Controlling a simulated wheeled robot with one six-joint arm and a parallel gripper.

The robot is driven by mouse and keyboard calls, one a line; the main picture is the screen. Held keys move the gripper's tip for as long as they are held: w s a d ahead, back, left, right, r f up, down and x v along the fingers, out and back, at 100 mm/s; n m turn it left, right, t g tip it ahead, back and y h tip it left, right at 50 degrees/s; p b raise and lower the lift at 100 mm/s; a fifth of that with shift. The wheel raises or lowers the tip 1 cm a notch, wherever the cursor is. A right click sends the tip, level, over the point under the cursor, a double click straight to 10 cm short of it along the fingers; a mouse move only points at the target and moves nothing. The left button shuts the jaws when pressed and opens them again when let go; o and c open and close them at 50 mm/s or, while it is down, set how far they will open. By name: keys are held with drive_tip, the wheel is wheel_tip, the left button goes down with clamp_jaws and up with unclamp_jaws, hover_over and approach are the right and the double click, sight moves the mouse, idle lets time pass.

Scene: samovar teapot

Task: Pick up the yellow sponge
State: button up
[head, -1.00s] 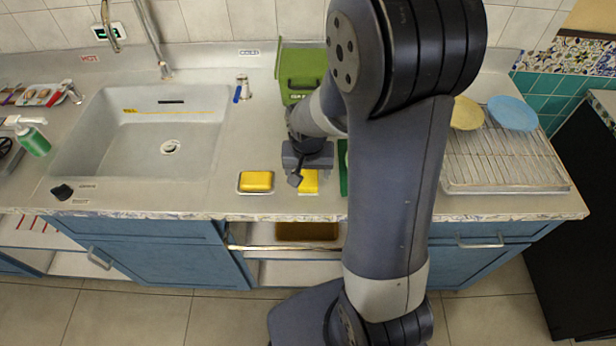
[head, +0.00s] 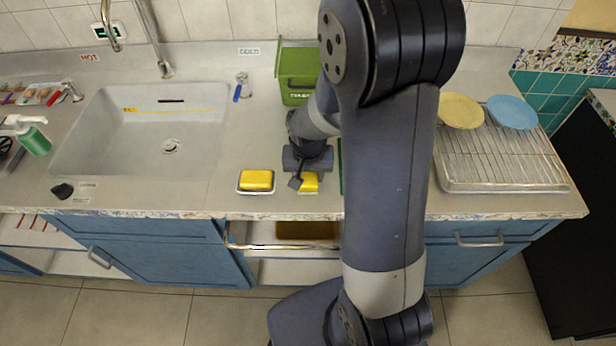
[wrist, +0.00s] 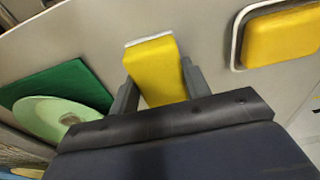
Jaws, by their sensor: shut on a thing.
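A yellow sponge (wrist: 156,72) with a white edge is between the two fingers of my gripper (wrist: 160,92) in the wrist view. My gripper is shut on it. In the head view this sponge (head: 308,183) shows just below my gripper (head: 302,182), over the counter near its front edge; I cannot tell whether it touches the counter. A second yellow sponge (head: 256,180) lies in a small white-rimmed tray (head: 256,192) to the left, apart from my gripper. It also shows at the upper right of the wrist view (wrist: 285,36).
A green bin (head: 297,75) stands behind my gripper. The sink (head: 120,150) is to the left, and a drying rack (head: 500,165) with yellow and blue plates is to the right. A pale green plate (wrist: 55,118) on a green mat (wrist: 75,85) lies beside my gripper.

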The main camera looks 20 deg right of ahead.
drive_tip(key=shift+c, duration=0.8)
drive_tip(key=shift+r, duration=0.25)
wheel_tip(320, 180, up, 10)
drive_tip(key=shift+f, duration=0.2)
